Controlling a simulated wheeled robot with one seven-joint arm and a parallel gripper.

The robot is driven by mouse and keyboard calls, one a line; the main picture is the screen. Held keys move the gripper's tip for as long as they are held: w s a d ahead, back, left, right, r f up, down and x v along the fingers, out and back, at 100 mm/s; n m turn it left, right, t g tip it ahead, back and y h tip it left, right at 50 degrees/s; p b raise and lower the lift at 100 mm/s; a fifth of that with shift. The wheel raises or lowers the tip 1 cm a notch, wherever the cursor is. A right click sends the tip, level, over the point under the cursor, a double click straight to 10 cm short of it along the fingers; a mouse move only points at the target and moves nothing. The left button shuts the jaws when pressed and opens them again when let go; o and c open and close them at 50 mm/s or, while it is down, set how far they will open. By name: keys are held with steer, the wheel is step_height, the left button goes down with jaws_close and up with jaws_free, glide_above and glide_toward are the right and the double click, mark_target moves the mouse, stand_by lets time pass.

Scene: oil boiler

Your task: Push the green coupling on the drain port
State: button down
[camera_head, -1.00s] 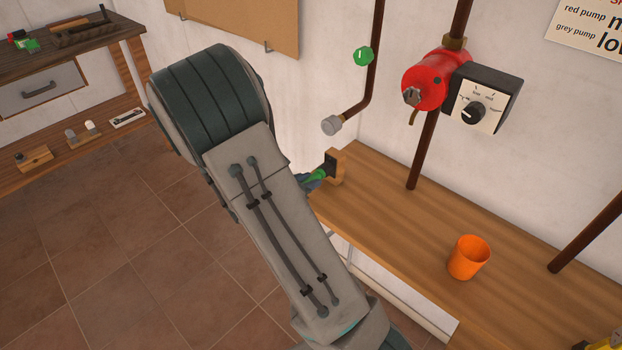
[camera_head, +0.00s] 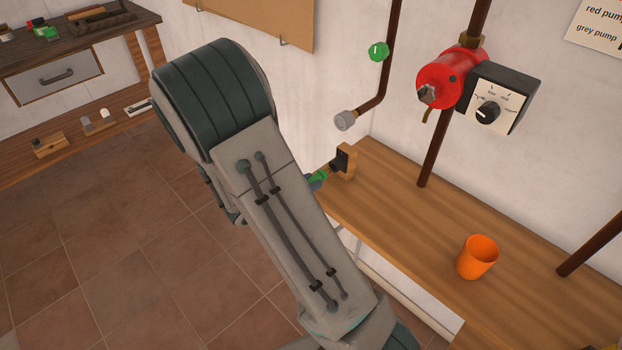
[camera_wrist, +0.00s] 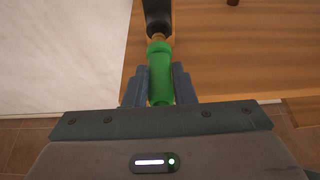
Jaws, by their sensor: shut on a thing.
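The green coupling (camera_wrist: 160,75) sits between the two fingers of my gripper (camera_wrist: 160,85), which is shut on it. I cannot tell whether these touch. In the head view the coupling (camera_head: 317,179) is a small green patch beside my arm, which hides most of my gripper. I cannot tell for sure which part is the drain port.
A wooden block with a black face (camera_head: 347,160) stands at the left end of the wooden bench (camera_head: 400,215). An orange cup (camera_head: 477,257) stands on the bench. A red pump (camera_head: 450,78) with a dial box (camera_head: 492,98) is on the wall pipe. A workbench (camera_head: 75,45) stands at far left.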

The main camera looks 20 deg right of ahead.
steer(key=shift+s+a, duration=0.35)
steer(key=shift+a, duration=0.55)
steer(key=shift+r, duration=0.1)
step_height(320, 180, up, 13)
steer(key=a+p, duration=0.1)
steer(key=p, duration=1)
steer(key=shift+s+a+r, duration=0.2)
steer(key=shift+s+a, duration=0.15)
steer(key=shift+a, duration=0.05)
steer(key=shift+w+d+b, duration=0.1)
steer(key=shift+w+d, duration=0.15)
steer(key=shift+d, duration=0.5)
steer(key=shift+w+d+b, duration=0.15)
steer(key=shift+w+d, duration=0.15)
steer(key=shift+d, duration=0.5)
steer(key=shift+w+d+b, duration=0.1)
steer(key=shift+w+d, duration=0.15)
steer(key=shift+d, duration=0.5)
steer(key=shift+w+d, duration=0.1)
steer(key=shift+d, duration=0.05)
steer(key=shift+w+d+b, duration=0.3)
steer(key=shift+d+b, duration=0.05)
steer(key=shift+d, duration=0.5)
steer(key=shift+w+d+b, duration=0.3)
steer(key=shift+d, duration=0.5)
steer(key=c, duration=1.1)
jaws_free()
steer(key=shift+a, duration=0.1)
